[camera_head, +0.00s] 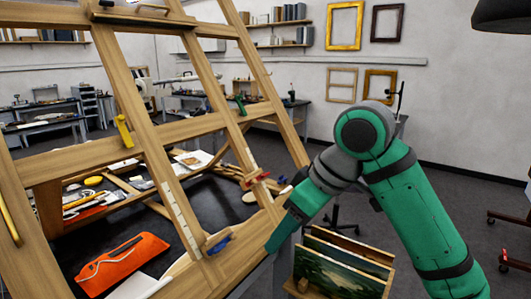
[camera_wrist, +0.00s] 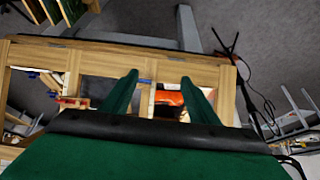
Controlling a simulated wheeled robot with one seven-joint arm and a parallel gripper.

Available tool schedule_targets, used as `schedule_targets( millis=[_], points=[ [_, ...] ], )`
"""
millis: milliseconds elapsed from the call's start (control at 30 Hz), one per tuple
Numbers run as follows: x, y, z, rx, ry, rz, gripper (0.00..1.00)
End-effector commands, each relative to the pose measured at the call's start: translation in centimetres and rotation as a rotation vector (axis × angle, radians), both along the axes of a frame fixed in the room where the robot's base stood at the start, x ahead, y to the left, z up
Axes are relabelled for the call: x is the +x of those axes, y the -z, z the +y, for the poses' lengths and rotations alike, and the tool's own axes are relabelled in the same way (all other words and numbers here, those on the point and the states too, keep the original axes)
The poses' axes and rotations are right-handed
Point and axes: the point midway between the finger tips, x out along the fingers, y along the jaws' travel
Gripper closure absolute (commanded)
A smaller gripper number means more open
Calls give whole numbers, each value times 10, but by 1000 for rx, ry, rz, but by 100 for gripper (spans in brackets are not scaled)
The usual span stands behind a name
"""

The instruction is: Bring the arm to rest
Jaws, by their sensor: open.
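My green arm (camera_head: 425,225) reaches in from the right in the head view, bent at a high elbow, with its far end sloping down to the left. My gripper (camera_wrist: 158,80) shows in the wrist view with its two green fingers wide apart and nothing held between them. In the head view its end (camera_head: 275,242) is beside the lower right part of the large wooden frame (camera_head: 150,155). I cannot tell whether it touches the wood.
An orange pouch (camera_head: 120,263) and tools lie on the dark table surface behind the frame. Painted panels (camera_head: 340,268) stand in a rack below my arm. Workbenches line the back, and a dark lamp (camera_head: 503,15) hangs at upper right. Grey floor shows right of the frame.

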Motion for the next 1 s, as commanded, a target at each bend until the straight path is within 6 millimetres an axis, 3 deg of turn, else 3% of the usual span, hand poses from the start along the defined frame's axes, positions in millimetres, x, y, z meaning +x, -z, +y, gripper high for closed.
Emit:
schedule_targets(
  millis=[467,1000],
  points=[
    [32,36,39,221,14,-66,45],
    [86,114,114,726,184,-202,45]
  ],
)
